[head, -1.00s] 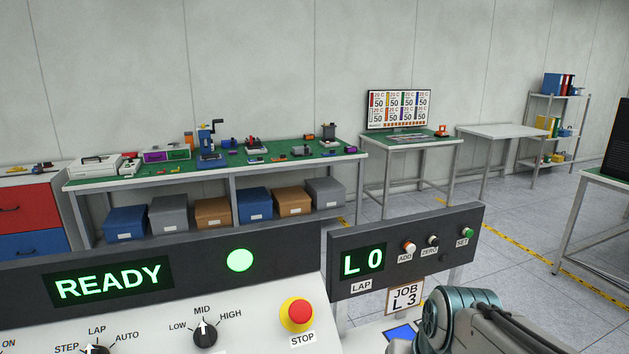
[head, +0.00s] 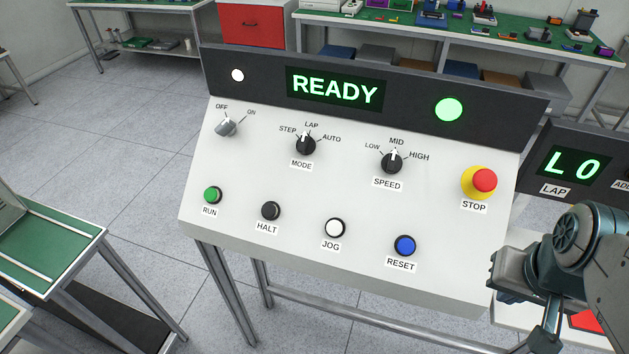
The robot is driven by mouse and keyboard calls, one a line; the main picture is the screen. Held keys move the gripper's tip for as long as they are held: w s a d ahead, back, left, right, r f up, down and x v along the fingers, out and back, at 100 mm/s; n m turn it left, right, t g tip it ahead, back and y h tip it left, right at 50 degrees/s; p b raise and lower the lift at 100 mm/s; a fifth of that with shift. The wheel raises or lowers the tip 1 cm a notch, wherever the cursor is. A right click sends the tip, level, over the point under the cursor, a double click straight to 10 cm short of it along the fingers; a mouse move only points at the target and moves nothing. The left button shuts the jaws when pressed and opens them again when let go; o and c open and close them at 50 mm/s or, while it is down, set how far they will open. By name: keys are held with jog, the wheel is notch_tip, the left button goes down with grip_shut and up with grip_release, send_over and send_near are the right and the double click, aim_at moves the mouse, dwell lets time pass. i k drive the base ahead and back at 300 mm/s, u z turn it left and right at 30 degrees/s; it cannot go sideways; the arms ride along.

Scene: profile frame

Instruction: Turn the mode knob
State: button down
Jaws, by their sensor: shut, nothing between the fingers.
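The mode knob (head: 306,145) is a black rotary knob on the white sloping panel (head: 290,195), above its MODE label. STEP, LAP and AUTO are printed around it. My gripper (head: 507,276) is at the lower right, by the panel's right edge, shut and empty. It is well apart from the mode knob. The fingertips are hard to make out against my arm.
The speed knob (head: 392,162) points to MID, and the red STOP button (head: 484,181) is right of it. An OFF/ON switch (head: 226,127) is at the left. RUN, HALT, JOG and RESET (head: 405,245) buttons line the lower panel. The display (head: 335,90) reads READY; the lap counter (head: 574,163) reads L 0.

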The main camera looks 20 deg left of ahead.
aim_at(305, 145)
jog(key=u, duration=0.85)
jog(key=k, duration=0.25)
jog(key=u, duration=0.45)
jog(key=i, duration=0.45)
jog(key=z, duration=0.1)
